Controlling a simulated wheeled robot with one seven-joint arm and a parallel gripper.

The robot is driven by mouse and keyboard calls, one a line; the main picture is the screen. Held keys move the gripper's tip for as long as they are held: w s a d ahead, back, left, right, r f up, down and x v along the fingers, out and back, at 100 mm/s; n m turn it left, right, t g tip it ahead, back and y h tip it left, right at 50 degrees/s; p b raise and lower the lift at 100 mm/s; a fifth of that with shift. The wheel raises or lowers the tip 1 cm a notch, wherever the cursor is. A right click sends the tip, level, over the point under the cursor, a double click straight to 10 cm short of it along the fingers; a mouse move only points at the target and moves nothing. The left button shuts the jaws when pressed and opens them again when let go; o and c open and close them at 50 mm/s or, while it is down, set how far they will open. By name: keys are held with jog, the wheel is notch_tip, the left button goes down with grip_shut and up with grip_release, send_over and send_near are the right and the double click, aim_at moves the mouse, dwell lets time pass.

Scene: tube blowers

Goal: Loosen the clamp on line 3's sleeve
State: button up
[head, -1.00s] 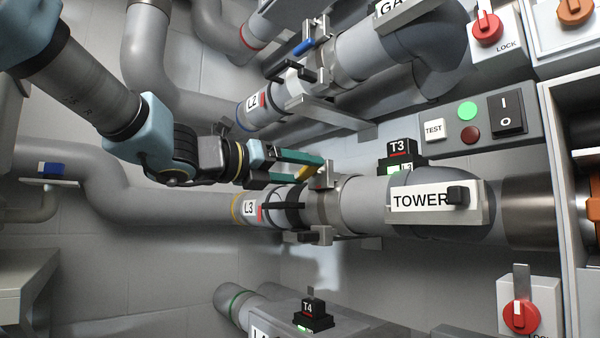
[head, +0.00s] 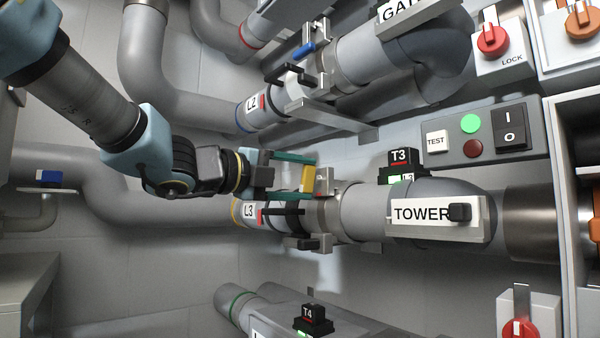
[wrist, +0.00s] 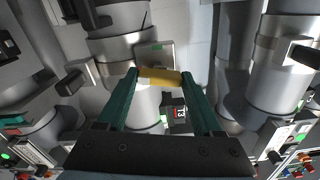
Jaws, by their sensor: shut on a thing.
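Line 3's pipe, with its L3 label (head: 249,211), runs across the middle of the head view to the TOWER sign. A sleeve (head: 327,215) with metal clamp bands and a bracket (head: 324,180) sits on it. A yellow clamp handle (head: 307,177) stands by the bracket. My gripper (head: 306,179) comes from the left, its green fingers either side of the handle and shut on it. In the wrist view the yellow handle (wrist: 160,77) spans between the two fingertips of my gripper (wrist: 159,80). The handle's joint to the clamp is hard to make out.
Line 2's pipe with its L2 label (head: 251,113) and a blue handle (head: 305,49) lies above. The T3 box (head: 404,157) stands close right of the clamp. A button panel (head: 475,135) is further right. A lower line with the T4 box (head: 312,314) lies below.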

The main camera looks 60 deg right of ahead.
jog(key=shift+n+p, duration=0.45)
jog(key=shift+n, duration=0.75)
jog(key=o, duration=1.4)
jog(key=shift+c, duration=0.2)
jog(key=b+v, duration=0.2)
jog(key=v, duration=0.8)
jog(key=shift+w+a+b, duration=0.15)
jog(key=shift+a+b, duration=0.15)
jog(key=shift+a, duration=0.1)
